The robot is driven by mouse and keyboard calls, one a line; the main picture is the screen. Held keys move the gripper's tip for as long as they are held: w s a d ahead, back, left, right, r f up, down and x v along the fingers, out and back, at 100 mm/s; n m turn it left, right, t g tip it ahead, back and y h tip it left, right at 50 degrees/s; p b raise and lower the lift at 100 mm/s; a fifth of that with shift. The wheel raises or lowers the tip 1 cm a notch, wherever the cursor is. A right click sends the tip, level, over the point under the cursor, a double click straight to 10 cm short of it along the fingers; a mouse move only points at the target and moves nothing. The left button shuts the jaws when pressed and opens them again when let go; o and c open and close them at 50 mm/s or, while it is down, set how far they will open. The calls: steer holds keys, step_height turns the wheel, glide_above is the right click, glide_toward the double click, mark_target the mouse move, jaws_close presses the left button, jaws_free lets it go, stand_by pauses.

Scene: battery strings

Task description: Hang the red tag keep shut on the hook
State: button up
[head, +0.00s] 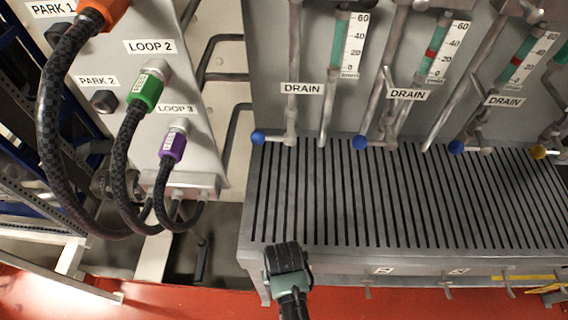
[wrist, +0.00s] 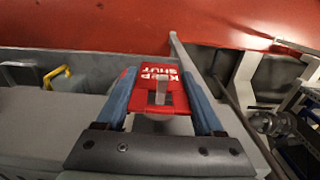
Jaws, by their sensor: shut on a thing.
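In the wrist view, a red tag (wrist: 142,76) with white "KEEP SHUT" lettering sits between the blue fingers of my gripper (wrist: 165,102), which is shut on it. A narrow grey piece (wrist: 163,86) shows over the tag's dark opening; I cannot tell whether it is the hook or whether it passes through. In the head view, my gripper (head: 287,262) is at the front edge of the slatted tray, near its left end, and the tag is hidden. Small hooks (head: 367,287) stick out along the tray's front face, right of my gripper.
The slatted grey tray (head: 340,250) lies under several drain valves with blue and yellow knobs. A hose panel (head: 150,60) with orange, green and purple couplings stands at the left. A yellow handle (head: 540,288) is at the front right. Red floor (head: 40,300) lies in front.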

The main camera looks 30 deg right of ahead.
steer(key=o, duration=1.3)
step_height(320, 180, up, 13)
steer(key=shift+p, duration=0.6)
steer(key=shift+s, duration=0.1)
